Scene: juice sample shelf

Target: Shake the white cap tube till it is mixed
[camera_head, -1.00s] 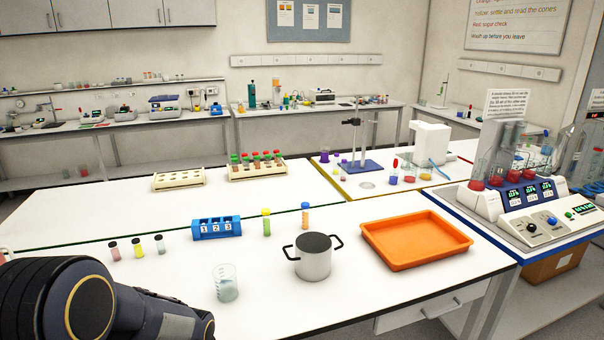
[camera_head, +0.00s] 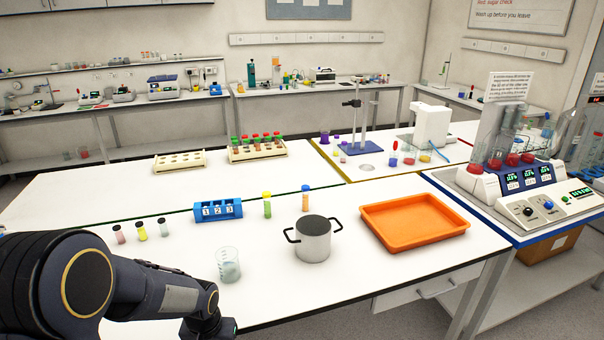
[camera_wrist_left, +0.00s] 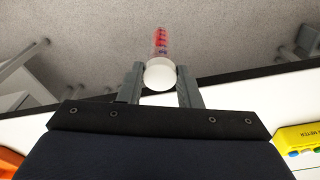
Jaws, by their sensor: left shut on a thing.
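In the left wrist view my left gripper (camera_wrist_left: 160,80) is shut on the white cap tube (camera_wrist_left: 160,42). The round white cap (camera_wrist_left: 160,74) sits between the two fingers and faces the camera. The tube's body extends away beyond the cap and shows red inside, over the grey floor. How well its contents are mixed cannot be told. In the head view my left arm enters at lower left, and its wrist (camera_head: 208,326) is cut by the bottom edge; the fingers and tube are out of sight there. My right gripper is not in view.
On the white bench stand a beaker (camera_head: 228,265), a pot (camera_head: 313,240), an orange tray (camera_head: 414,222), a blue numbered block (camera_head: 218,210) and several small capped tubes. A yellow meter (camera_wrist_left: 300,138) shows in the left wrist view, near the bench edge.

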